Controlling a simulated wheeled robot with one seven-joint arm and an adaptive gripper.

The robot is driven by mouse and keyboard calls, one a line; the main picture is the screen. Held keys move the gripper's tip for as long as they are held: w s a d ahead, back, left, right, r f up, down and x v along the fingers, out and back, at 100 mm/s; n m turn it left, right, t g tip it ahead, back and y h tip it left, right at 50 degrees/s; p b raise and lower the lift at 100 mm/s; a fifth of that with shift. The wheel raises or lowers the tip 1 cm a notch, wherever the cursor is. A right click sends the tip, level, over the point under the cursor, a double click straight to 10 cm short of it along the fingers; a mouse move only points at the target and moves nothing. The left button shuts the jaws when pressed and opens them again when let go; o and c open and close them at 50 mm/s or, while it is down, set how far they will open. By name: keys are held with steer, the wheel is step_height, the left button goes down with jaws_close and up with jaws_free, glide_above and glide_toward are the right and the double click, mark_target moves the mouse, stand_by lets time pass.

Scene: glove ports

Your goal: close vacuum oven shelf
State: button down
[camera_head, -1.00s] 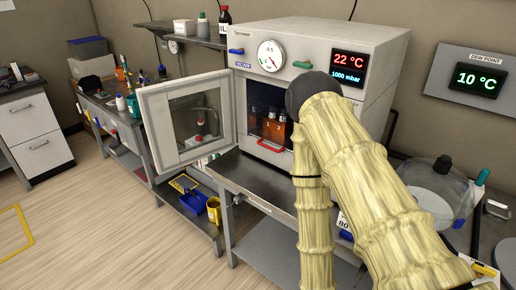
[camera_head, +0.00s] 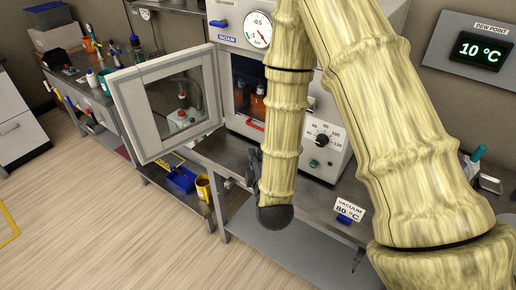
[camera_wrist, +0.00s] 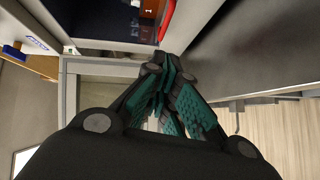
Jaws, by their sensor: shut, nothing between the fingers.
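The vacuum oven (camera_head: 228,36) stands on a metal bench with its door (camera_head: 132,116) swung open to the left. Inside it, brown bottles (camera_head: 257,104) stand behind the shelf's red handle (camera_head: 255,125) at the bottom of the opening. My arm hides the right part of the opening, so how far the shelf sticks out is unclear. The red handle also shows at the top of the wrist view (camera_wrist: 168,18). My gripper (camera_wrist: 162,68) is shut and empty, its tips apart from the handle. In the head view it is mostly hidden behind my arm.
The bench top (camera_head: 214,150) in front of the oven is bare at the left. A control panel with a dial (camera_head: 321,139) is right of the opening. A yellow mug (camera_head: 203,187) and blue bin (camera_head: 182,180) sit lower left. A label (camera_head: 349,209) stands on the bench edge.

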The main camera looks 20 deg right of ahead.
steer(key=p, duration=0.2)
glide_toward(257, 128)
steer(key=w+a, duration=0.2)
steer(key=a, duration=0.1)
steer(key=shift+w+d+f+p, duration=0.2)
steer(key=shift+w+d+p, duration=0.2)
steer(key=shift+w+d, duration=0.35)
steer(key=shift+w+d+f+p, duration=0.2)
steer(key=shift+w+d+p, duration=0.3)
steer(key=shift+d, duration=0.4)
steer(key=shift+w, duration=0.15)
